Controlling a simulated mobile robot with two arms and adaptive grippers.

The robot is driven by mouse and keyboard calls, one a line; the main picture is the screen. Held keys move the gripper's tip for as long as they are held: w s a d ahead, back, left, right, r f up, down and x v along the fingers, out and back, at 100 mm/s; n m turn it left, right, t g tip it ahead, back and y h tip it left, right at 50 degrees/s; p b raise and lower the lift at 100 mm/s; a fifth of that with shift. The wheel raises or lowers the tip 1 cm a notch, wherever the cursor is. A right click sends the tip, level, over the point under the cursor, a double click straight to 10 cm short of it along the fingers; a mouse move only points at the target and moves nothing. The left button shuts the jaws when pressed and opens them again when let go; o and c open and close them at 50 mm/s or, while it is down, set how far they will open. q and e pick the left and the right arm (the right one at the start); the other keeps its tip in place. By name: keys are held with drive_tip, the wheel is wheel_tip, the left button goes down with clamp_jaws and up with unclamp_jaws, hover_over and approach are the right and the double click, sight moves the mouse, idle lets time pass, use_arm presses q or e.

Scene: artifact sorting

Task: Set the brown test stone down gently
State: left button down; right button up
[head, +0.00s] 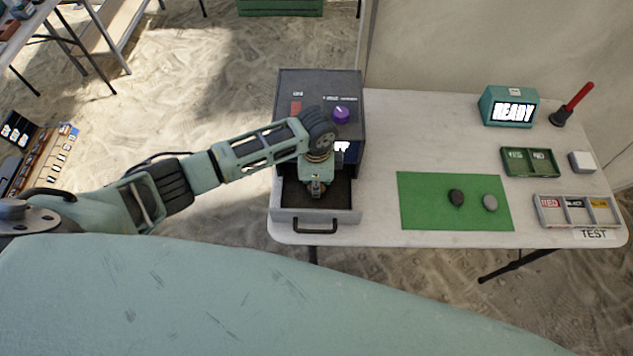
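My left gripper (315,189) points down over the open drawer (345,215) of a dark box-shaped machine (290,88). Its fingers are small and partly hidden by the wrist, so I cannot tell whether they are open or shut, or whether they hold anything. I cannot make out a brown stone in or under the gripper. My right gripper is not in view.
On the white table (420,120) stand a teal READY display (509,92), a green YES/NO tray (530,172), a three-part tray marked RED (577,223), a white block (582,162) and a red-handled tool (572,104). The drawer handle (316,229) juts over the front edge.

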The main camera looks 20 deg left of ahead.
use_arm(q)
drive_tip(key=shift+f, duration=0.2)
drive_tip(key=c, duration=1.5)
unclamp_jaws()
wheel_tip(320, 180, up, 12)
drive_tip(key=shift+r+b, duration=0.15)
drive_tip(key=shift+b, duration=0.3)
